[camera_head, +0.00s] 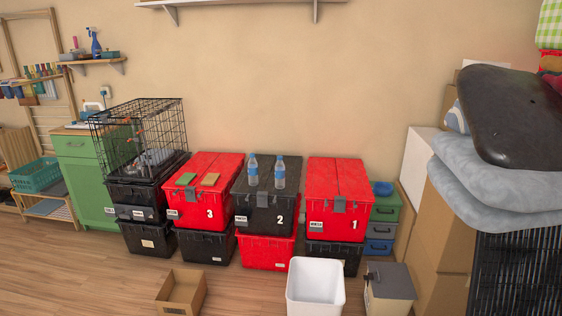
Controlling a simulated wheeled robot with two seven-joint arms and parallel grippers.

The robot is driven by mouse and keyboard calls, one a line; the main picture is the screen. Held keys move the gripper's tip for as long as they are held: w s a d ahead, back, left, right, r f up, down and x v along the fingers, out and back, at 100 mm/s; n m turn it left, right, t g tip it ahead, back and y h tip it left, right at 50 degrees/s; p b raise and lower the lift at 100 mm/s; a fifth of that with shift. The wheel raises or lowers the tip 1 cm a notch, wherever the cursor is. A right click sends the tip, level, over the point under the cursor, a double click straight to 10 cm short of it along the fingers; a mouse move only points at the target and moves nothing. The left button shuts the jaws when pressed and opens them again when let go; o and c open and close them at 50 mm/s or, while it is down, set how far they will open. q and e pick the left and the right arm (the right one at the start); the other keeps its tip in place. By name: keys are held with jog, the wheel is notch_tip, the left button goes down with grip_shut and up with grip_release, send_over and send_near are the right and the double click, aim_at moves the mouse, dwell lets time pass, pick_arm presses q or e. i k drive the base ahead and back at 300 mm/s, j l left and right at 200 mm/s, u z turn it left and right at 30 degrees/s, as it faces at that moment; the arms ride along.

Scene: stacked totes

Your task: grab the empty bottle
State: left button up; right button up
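Two clear plastic bottles with blue labels stand upright side by side on the black lid of the tote marked 2 (259,211). The left bottle (253,173) and the right bottle (279,176) are a small gap apart. At this size I cannot tell which of them is empty. Neither of my grippers is in view.
Red-lidded totes marked 3 (191,218) and 1 (325,217) flank tote 2. A white bin (314,290), a cardboard box (181,293) and a grey-lidded box (389,284) stand on the floor in front. A wire cage (150,125) is at left.

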aim_at(280, 167)
jog(key=i+u, duration=0.3)
jog(key=i, duration=0.25)
jog(key=i+u, duration=0.25)
jog(key=i, duration=0.3)
jog(key=i+j+z, duration=0.15)
jog(key=i+z, duration=0.2)
jog(key=i+j+z, duration=0.4)
jog(key=i+l, duration=0.1)
